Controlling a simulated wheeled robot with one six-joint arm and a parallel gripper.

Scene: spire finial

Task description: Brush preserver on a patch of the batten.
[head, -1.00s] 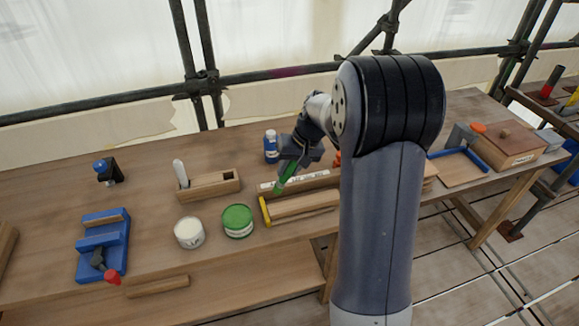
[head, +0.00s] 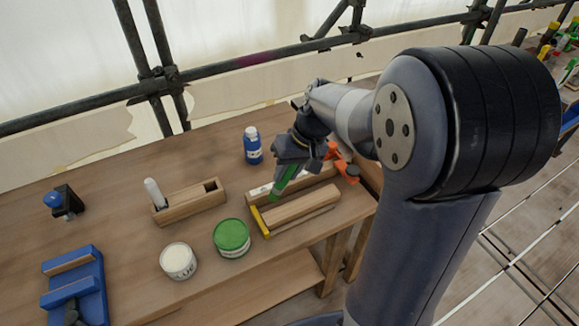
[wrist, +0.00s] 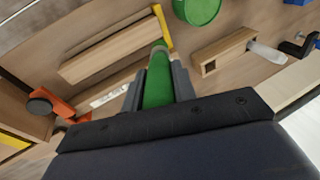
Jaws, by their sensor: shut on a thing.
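My gripper (head: 290,168) is shut on a green-handled brush (head: 284,183), held at a slant with its tip down. The brush fills the space between the two fingers in the wrist view (wrist: 158,88). The batten (head: 303,206) is a pale wooden bar lying on the bench, with a yellow piece (head: 260,222) across its left end. The brush tip is close to that yellow end, by the batten's far side. I cannot tell whether it touches wood. The batten also shows in the wrist view (wrist: 108,52). A green-lidded can (head: 232,236) stands left of the batten.
A white-topped can (head: 178,261) stands left of the green one. A blue bottle (head: 253,148) stands behind, near a slotted wooden block (head: 190,204) holding a pale-handled tool. An orange clamp (head: 345,162) is right of my gripper. A blue fixture (head: 75,295) sits at lower left.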

